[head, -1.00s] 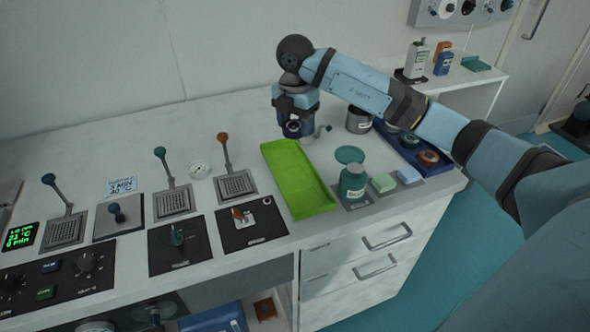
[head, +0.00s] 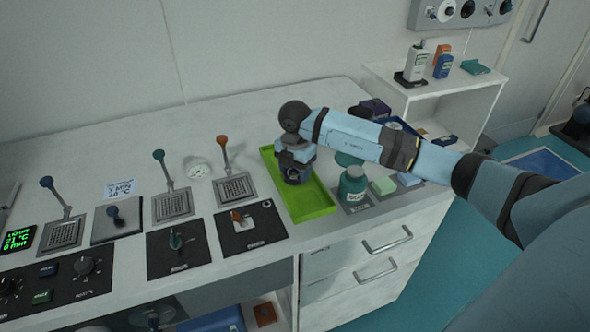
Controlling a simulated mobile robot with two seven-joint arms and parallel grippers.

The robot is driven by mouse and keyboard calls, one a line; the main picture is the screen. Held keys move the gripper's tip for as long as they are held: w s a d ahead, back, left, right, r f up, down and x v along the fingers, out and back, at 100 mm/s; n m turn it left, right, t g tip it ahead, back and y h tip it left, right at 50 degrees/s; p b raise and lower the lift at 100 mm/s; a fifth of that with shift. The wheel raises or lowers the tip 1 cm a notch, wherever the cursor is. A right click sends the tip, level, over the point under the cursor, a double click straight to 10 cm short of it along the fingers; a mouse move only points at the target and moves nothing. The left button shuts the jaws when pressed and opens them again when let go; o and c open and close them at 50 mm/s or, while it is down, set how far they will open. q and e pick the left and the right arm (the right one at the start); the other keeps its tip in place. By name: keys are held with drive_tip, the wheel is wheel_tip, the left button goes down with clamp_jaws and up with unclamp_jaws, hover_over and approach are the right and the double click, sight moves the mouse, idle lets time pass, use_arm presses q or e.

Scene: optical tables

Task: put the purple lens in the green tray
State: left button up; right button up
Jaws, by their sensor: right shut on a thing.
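The green tray (head: 318,203) lies on the white bench, right of the lever plates. My right gripper (head: 294,178) is over the tray's far half, pointing down. It is shut on the purple lens, which is mostly hidden by the jaws; only a dark round edge shows at the fingertips. I cannot tell whether the lens touches the tray floor. My left gripper is not in view.
A green labelled jar (head: 354,187) stands just right of the tray, with a green block (head: 383,186) and a pale blue block (head: 408,179) beyond it. A dark purple box (head: 375,107) stands behind my forearm. The tray's near half is empty.

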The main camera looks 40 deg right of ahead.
sight(295, 171)
drive_tip(key=shift+s+a+f, duration=0.1)
drive_tip(key=shift+s+f, duration=0.1)
drive_tip(key=shift+f, duration=0.3)
drive_tip(key=o, duration=0.7)
drive_tip(key=shift+f+b, duration=0.1)
drive_tip(key=shift+b, duration=0.2)
drive_tip(key=o, duration=0.3)
drive_tip(key=shift+a+f, duration=0.1)
drive_tip(key=shift+f, duration=0.05)
drive_tip(key=shift+r+p, duration=0.3)
drive_tip(key=shift+r, duration=0.2)
wheel_tip(295, 171, up, 13)
drive_tip(key=shift+w+d+f, duration=0.15)
drive_tip(key=shift+w+d, duration=0.05)
